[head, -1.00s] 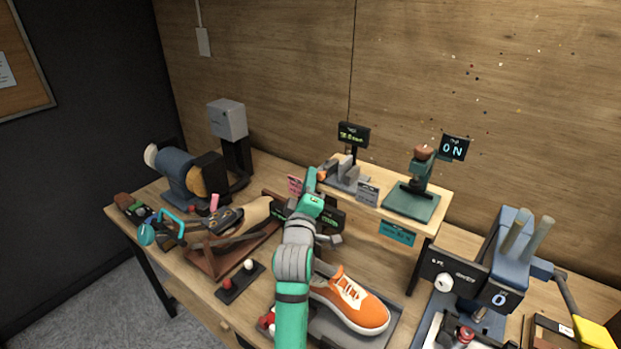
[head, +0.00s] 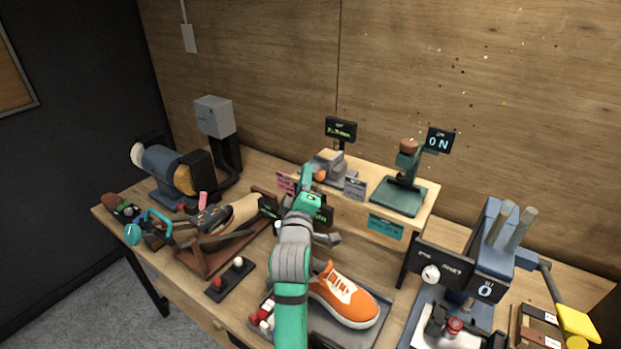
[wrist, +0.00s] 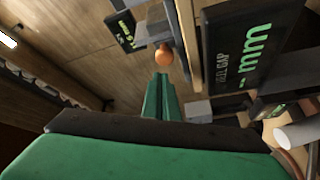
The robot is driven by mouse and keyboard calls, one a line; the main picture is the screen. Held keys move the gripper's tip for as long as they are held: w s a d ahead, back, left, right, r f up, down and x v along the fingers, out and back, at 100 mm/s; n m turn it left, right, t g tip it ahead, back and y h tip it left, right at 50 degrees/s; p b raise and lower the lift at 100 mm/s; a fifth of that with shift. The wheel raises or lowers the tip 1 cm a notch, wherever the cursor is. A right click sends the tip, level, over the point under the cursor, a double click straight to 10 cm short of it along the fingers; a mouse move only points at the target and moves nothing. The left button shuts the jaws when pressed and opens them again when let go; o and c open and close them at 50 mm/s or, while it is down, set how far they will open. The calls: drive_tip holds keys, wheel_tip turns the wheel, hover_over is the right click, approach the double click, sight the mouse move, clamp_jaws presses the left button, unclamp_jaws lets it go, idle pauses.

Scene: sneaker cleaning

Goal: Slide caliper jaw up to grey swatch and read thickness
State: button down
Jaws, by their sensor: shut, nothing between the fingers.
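The grey caliper (head: 330,164) sits on the raised wooden shelf, with its dark readout (head: 341,130) behind it. The readout has lit green digits ending in mm, too small to read surely. My gripper (head: 307,172) is shut and empty at the shelf's front, just left of the caliper. In the wrist view its green fingertips (wrist: 161,82) point at an orange round knob (wrist: 163,57) close ahead; I cannot tell whether they touch. The knob appears at the caliper's front in the head view (head: 320,176). I cannot pick out the grey swatch among the grey blocks.
A green press (head: 400,196) stands right of the caliper. A large dark panel (wrist: 240,55) reading "gap mm" is close right of my fingers. An orange sneaker (head: 345,296) lies below.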

drive_tip(key=s+a, duration=0.2)
drive_tip(key=s, duration=0.7)
drive_tip(key=shift+s+a+f, duration=0.15)
drive_tip(key=shift+a+f, duration=0.05)
drive_tip(key=shift+a, duration=0.2)
idle(0.5)
